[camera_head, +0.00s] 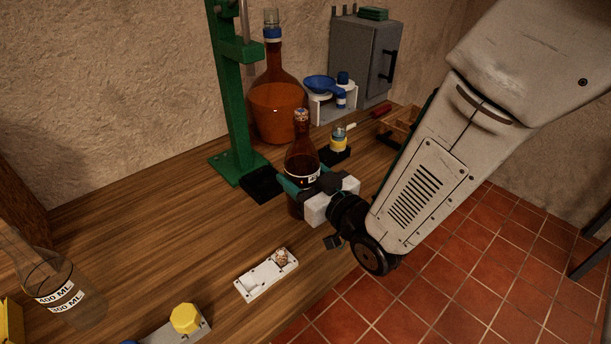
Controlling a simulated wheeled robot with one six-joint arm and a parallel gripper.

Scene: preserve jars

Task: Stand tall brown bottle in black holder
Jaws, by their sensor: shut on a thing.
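A tall brown bottle (301,161) with a white label and a capped top stands upright in my gripper (300,181), whose teal-tipped fingers are shut around it near the label. The bottle's lower part is partly hidden by the gripper, and I cannot tell whether its base touches the table. A black block-like holder (263,186) lies on the table just left of the bottle, at the foot of the green stand. Another black block (335,156) is behind and right of the bottle, with a small yellow-banded jar (339,141) on it.
A green stand (233,100) rises behind the left block, close to a large amber flask (276,105). A white tray (266,275) lies near the front edge. A clear beaker (62,288) is at far left. The wooden table (150,235) is clear left of centre.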

